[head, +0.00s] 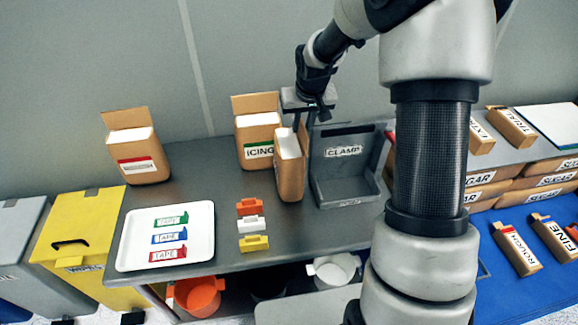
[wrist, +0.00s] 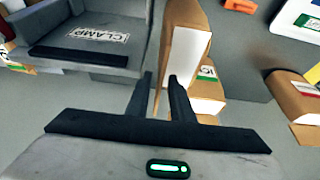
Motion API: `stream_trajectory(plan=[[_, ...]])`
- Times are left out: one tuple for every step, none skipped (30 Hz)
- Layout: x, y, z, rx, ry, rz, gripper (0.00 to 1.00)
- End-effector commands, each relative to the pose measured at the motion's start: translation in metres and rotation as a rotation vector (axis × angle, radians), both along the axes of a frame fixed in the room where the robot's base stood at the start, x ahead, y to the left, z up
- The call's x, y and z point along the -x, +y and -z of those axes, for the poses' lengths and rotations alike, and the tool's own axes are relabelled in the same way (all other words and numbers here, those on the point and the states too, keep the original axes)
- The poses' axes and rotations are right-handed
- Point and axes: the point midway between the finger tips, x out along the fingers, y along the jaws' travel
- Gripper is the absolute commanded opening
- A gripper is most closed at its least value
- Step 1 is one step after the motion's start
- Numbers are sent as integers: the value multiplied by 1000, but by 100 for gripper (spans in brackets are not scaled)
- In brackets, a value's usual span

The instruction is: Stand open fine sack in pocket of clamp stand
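An open brown sack with white contents (head: 290,163) is upright beside the clamp stand, its label turned out of view, so I cannot read whether it is the fine one. I cannot tell whether the sack's bottom touches the counter. The grey clamp stand (head: 345,194) with its CLAMP label is just right of the sack; its pocket looks empty. It also shows in the wrist view (wrist: 97,60).
An open ICING sack (head: 258,128) stands close behind and left. Another open sack with a red label (head: 135,152) stands at far left. A white tray with tape labels (head: 198,249) and coloured clips (head: 252,223) lie in front. A sack marked FINE (head: 556,240) lies on the blue surface.

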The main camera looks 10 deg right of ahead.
Motion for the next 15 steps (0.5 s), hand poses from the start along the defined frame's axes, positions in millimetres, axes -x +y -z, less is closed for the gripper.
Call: stream_trajectory(plan=[[0,0,0,0,0,0,11],[0,0,0,0,0,0,6],[0,0,0,0,0,0,0],[0,0,0,0,0,0,0],[0,0,0,0,0,0,0],[0,0,0,0,0,0,0],[0,0,0,0,0,0,0],[0,0,0,0,0,0,0],[0,0,0,0,0,0,0],[0,0,0,0,0,0,0],[0,0,0,0,0,0,0],[0,0,0,0,0,0,0],[0,0,0,0,0,0,0],[0,0,0,0,0,0,0],[0,0,0,0,0,0,0]])
